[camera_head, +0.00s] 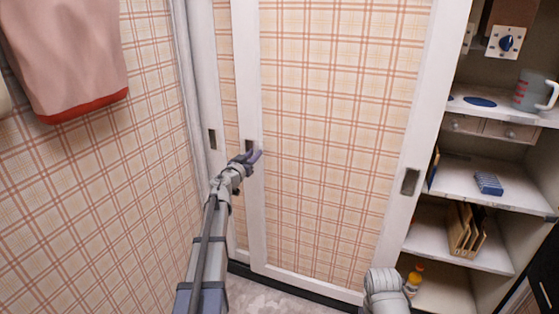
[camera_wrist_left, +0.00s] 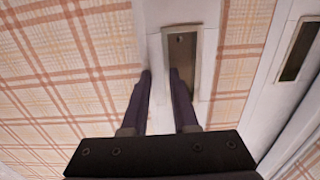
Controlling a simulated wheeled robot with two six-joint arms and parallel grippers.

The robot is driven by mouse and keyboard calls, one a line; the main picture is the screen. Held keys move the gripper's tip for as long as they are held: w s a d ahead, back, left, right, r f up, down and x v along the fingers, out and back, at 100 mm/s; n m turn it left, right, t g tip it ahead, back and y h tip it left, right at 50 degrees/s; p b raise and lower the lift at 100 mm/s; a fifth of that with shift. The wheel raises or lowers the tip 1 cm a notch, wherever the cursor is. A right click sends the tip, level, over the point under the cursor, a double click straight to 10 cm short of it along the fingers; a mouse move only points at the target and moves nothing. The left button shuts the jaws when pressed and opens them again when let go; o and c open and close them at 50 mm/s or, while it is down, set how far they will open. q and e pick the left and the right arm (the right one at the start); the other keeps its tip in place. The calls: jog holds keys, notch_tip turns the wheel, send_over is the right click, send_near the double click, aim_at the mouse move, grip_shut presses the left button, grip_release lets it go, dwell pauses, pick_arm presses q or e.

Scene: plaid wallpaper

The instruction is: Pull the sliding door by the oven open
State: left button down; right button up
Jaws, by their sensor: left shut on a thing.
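The sliding door (camera_head: 330,120) is a white-framed plaid panel, with a recessed handle (camera_head: 249,146) on its left stile and another recess (camera_head: 410,181) on its right stile. My left gripper (camera_head: 254,157) is at the left recess, shut on the stile. In the left wrist view, one finger of the gripper (camera_wrist_left: 160,75) reaches into the handle recess (camera_wrist_left: 188,55); the other lies beside it at the stile's inner edge. The exact contact is hard to see. My right gripper is not in view; a pale part of my right arm shows at the bottom.
Open shelves (camera_head: 480,180) right of the door hold a mug (camera_head: 535,90), a blue item (camera_head: 488,184), a wooden rack (camera_head: 465,230) and a bottle (camera_head: 413,280). A second door panel with a recess (camera_head: 212,139) stands left. A pink towel (camera_head: 65,55) hangs upper left.

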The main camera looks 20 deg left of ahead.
pick_arm(q)
jog(key=a, duration=1)
jog(key=c, duration=0.7)
grip_release()
jog(key=s, duration=0.7)
jog(key=shift+s, duration=0.35)
